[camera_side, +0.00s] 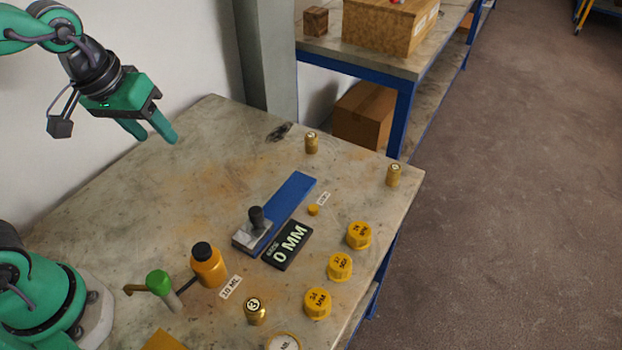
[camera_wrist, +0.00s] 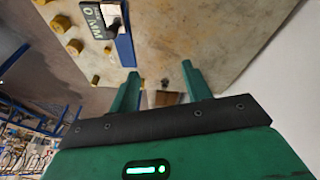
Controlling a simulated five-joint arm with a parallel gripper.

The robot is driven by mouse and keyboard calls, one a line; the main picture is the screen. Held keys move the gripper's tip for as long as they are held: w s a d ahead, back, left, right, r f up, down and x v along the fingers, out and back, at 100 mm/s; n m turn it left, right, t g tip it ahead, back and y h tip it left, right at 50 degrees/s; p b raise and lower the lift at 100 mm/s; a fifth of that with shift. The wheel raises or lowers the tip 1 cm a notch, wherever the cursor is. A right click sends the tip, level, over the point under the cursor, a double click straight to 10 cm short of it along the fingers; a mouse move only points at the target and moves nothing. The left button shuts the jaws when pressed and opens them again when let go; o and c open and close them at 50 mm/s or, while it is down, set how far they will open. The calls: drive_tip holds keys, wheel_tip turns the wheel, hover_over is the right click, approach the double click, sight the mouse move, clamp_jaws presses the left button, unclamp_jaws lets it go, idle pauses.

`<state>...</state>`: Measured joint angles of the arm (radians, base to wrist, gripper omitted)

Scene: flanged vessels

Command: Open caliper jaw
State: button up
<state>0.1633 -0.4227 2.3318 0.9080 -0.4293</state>
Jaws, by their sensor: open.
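The caliper is a long blue bar (camera_side: 290,198) lying on the table with a grey metal jaw block (camera_side: 252,235) and a black knob (camera_side: 257,216) at its near end. A black display (camera_side: 287,245) beside it reads 0 MM. In the wrist view the display (camera_wrist: 90,17) and the blue bar (camera_wrist: 125,48) show at the top left. My gripper (camera_side: 150,132) is open and empty, raised above the back left of the table, well away from the caliper. Its two green fingers (camera_wrist: 161,82) stand apart in the wrist view.
Yellow labelled caps (camera_side: 340,268) stand along the right edge. Brass weights (camera_side: 312,143) stand at the back and front. An orange bottle (camera_side: 208,268) and a green-topped item (camera_side: 160,284) stand left of the caliper. The table's back left (camera_side: 200,140) is clear.

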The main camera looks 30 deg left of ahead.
drive_tip(key=w+d+f+n+g, duration=0.25)
drive_tip(key=w+d+f, duration=0.2)
drive_tip(key=d, duration=0.25)
drive_tip(key=n+g, duration=0.1)
drive_tip(key=n, duration=0.2)
approach(255, 210)
drive_tip(key=shift+a+f+y, duration=0.15)
drive_tip(key=shift+f+y, duration=0.1)
drive_tip(key=shift+y, duration=0.05)
drive_tip(key=shift+w+d+f+n, duration=0.1)
drive_tip(key=shift+d+f+n, duration=0.15)
drive_tip(key=shift+d+f, duration=0.25)
drive_tip(key=shift+f, duration=3.85)
clamp_jaws()
